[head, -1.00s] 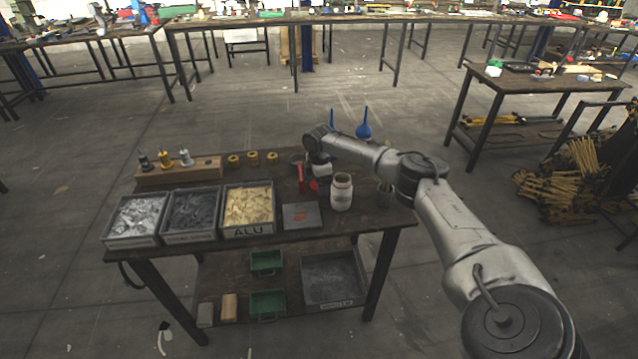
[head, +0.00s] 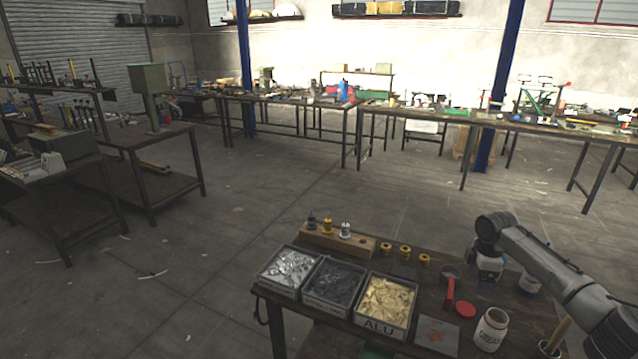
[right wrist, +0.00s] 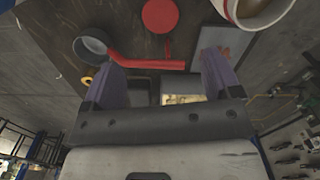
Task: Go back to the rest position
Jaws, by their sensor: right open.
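My right gripper (head: 487,268) is over the back right part of the workbench (head: 520,312), its fingers partly hidden by its own body in the head view. In the right wrist view its two purple-grey fingers (right wrist: 163,78) stand apart with nothing held between them. A red-handled tool (head: 449,293), a red disc (head: 465,310) and a grey cup (head: 450,272) are near it on the bench. The red disc (right wrist: 160,15) and the cup (right wrist: 91,46) also show beyond the fingers in the right wrist view. My left gripper is in neither view.
A white jar (head: 490,330) is at the right. Other benches stand farther back, with open floor between.

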